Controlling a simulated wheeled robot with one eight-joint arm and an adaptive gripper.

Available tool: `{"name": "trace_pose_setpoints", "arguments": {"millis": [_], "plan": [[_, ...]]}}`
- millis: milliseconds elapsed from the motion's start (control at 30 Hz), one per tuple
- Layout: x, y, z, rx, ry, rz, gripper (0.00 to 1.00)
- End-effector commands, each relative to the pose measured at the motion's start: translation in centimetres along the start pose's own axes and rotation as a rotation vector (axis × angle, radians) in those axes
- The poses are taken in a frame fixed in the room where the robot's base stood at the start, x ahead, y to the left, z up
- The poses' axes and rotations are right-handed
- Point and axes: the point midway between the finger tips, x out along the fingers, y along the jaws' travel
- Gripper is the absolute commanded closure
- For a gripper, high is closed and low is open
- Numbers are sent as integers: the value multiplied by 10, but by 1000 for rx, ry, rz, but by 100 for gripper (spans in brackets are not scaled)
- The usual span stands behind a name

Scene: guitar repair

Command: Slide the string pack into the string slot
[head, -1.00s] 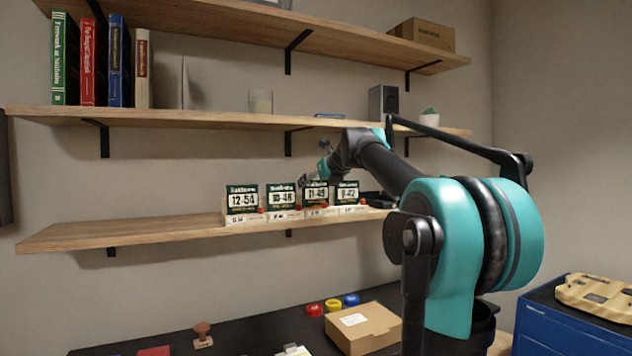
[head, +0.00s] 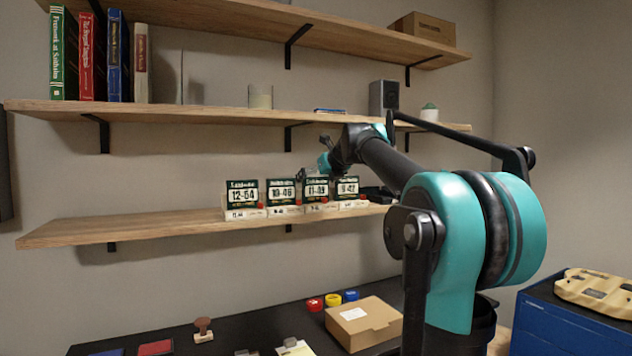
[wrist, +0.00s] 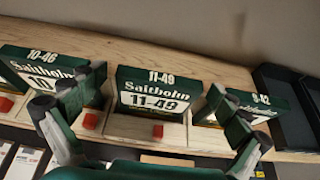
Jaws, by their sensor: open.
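The green and white 11-49 string pack (wrist: 158,96) stands upright in a pale wooden slot (wrist: 145,131) with a red dot on its front. It also shows in the head view (head: 317,188), partly behind my gripper. My gripper (wrist: 152,92) is open, with one finger on each side of this pack and visible gaps at both sides. In the head view my gripper (head: 304,174) is small, just above the row of packs. Similar packs stand beside it: 10-46 (wrist: 40,66) on the left and 9-42 (wrist: 258,104) on the right, partly covered by the fingers.
The 12-54 pack (head: 242,194) stands at the left end of the row on the low wooden shelf (head: 130,227). A dark tray (wrist: 285,103) lies right of the row. The middle shelf (head: 200,115) runs above. The shelf's left part is bare.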

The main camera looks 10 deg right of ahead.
Motion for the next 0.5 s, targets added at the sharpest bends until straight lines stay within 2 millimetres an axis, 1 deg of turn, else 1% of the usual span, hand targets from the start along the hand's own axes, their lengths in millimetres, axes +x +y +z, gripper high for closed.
{"name": "trace_pose_setpoints", "arguments": {"millis": [167, 400, 500], "plan": [[-24, -1, 0, 1, 0, -2, 0], [-73, 0, -1, 2, 0, -1, 0], [-90, -1, 0, 1, 0, -2, 0]]}}
